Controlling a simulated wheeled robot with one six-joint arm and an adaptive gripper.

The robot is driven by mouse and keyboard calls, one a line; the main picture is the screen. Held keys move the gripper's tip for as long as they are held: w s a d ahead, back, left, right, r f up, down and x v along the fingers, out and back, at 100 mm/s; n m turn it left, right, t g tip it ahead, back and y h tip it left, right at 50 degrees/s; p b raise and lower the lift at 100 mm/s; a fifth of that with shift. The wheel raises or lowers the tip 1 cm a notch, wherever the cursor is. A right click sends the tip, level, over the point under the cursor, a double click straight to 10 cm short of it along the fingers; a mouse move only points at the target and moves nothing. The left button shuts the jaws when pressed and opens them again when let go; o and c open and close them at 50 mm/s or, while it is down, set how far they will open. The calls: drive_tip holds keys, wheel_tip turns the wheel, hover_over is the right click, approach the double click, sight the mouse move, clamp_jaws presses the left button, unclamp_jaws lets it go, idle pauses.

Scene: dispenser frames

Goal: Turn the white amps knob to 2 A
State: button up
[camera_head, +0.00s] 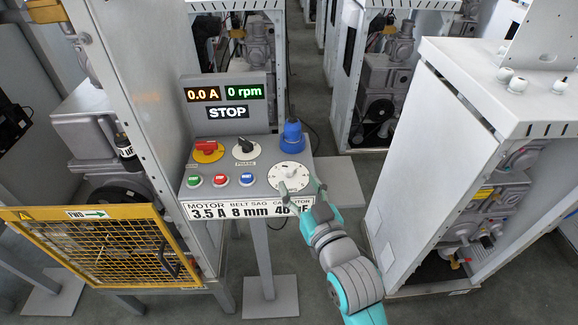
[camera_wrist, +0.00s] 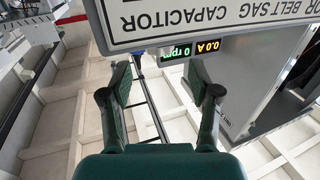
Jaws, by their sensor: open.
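The white round knob (camera_head: 289,174) sits at the right of the sloped control panel (camera_head: 222,180); its scale is too small to read. My gripper (camera_head: 302,187) is open at the panel's front right corner, its fingertips overlapping the knob's near edge in the head view. I cannot tell whether they touch it. In the wrist view my gripper (camera_wrist: 160,92) has its two fingers apart with nothing between them, and the knob does not show. The display (camera_head: 228,93) reads 0.0 A, 0 rpm and STOP; its readings also show upside down in the wrist view (camera_wrist: 190,50).
A blue plug (camera_head: 291,136) stands behind the knob. A black selector (camera_head: 244,147), a red switch (camera_head: 208,149) and several push buttons (camera_head: 220,180) are to its left. A label (camera_head: 240,209) reading 3.5 A and 8 mm runs along the front. A grey cabinet (camera_head: 431,140) stands right.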

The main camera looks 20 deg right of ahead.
sight(292, 173)
drive_tip(key=shift+w, duration=3.3)
drive_tip(key=c, duration=1.2)
